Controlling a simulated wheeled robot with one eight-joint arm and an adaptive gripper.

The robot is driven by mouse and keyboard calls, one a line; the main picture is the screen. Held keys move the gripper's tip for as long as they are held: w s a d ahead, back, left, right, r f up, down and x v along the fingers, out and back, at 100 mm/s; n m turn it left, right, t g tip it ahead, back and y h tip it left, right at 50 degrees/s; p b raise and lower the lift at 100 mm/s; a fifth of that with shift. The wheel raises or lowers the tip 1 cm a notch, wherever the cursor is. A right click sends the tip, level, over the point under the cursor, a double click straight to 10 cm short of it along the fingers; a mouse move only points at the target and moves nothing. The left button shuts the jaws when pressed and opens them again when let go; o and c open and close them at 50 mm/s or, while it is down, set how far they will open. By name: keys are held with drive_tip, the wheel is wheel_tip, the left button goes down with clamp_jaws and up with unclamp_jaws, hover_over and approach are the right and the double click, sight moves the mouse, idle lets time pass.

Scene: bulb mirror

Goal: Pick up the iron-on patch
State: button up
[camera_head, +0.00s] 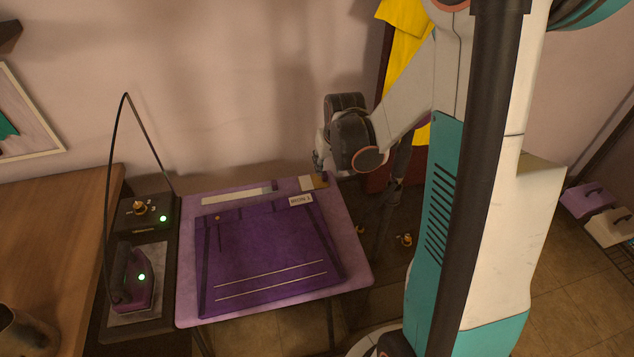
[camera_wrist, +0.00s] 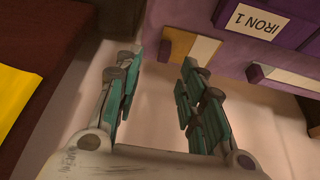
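A small two-tone piece, part white and part orange-brown, looks like the iron-on patch (camera_head: 307,184). It lies at the back right corner of the purple ironing board (camera_head: 350,262). In the wrist view the patch (camera_wrist: 178,42) shows just beyond the fingertips, nearer the right finger. My gripper (camera_head: 319,164) is beside the board's back right corner, close to the patch. In the wrist view my gripper (camera_wrist: 158,62) is open, with nothing between its fingers. The head view hides most of the fingers behind the wrist.
A purple garment (camera_head: 265,245) labelled "IRON 1" (camera_head: 300,200) covers much of the board. A pale strip (camera_head: 238,193) lies along its back edge. A purple iron (camera_head: 133,280) with a cord stands at left. A yellow cloth (camera_head: 404,14) hangs behind my arm.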

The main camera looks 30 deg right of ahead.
sight(325, 173)
drive_tip(key=b+x, duration=0.1)
drive_tip(key=x, duration=0.2)
drive_tip(key=b+x, duration=0.1)
drive_tip(key=x, duration=0.1)
drive_tip(key=shift+a+f+b, duration=0.25)
drive_tip(key=shift+f+b, duration=0.1)
drive_tip(key=shift+r, duration=0.1)
clamp_jaws()
